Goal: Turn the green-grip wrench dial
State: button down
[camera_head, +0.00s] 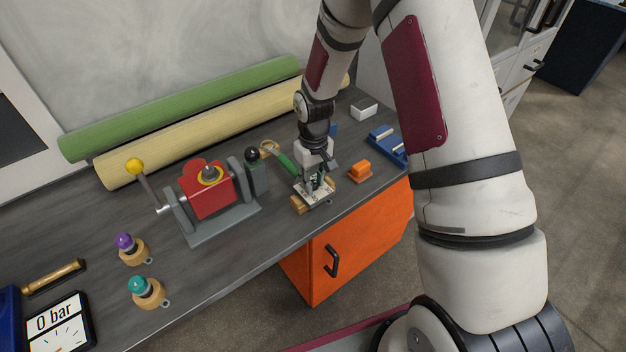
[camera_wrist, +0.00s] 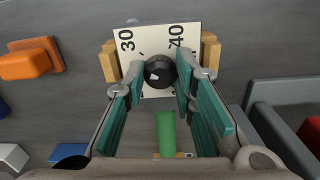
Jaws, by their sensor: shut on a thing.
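The dial is a white plate (camera_wrist: 148,39) marked 30 and 40 on a wooden block (camera_wrist: 210,52); in the head view the plate (camera_head: 318,195) lies under my gripper. A dark round knob (camera_wrist: 159,72) stands in front of the plate. My gripper (camera_wrist: 160,72) points down, its teal fingertips shut on this knob, one on each side. The green grip (camera_wrist: 166,133) runs away from the knob between my fingers. In the head view the green grip (camera_head: 283,161) leads to a tan ring end (camera_head: 268,146). How the grip joins the knob is hidden.
A red crank device (camera_head: 206,192) on a grey stand, with a black ball (camera_head: 252,153) near it, stands left of my gripper. An orange block (camera_head: 360,172) and blue holder (camera_head: 385,140) lie right. Green and yellow rolls (camera_head: 190,108) line the back. Some bench top in front is clear.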

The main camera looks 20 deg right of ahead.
aim_at(313, 182)
jog(key=shift+m, duration=1.9)
jog(key=c, duration=1.3)
grip_release()
jog(key=shift+r, duration=0.1)
notch_tip(313, 182, up, 12)
jog(key=shift+f, duration=0.1)
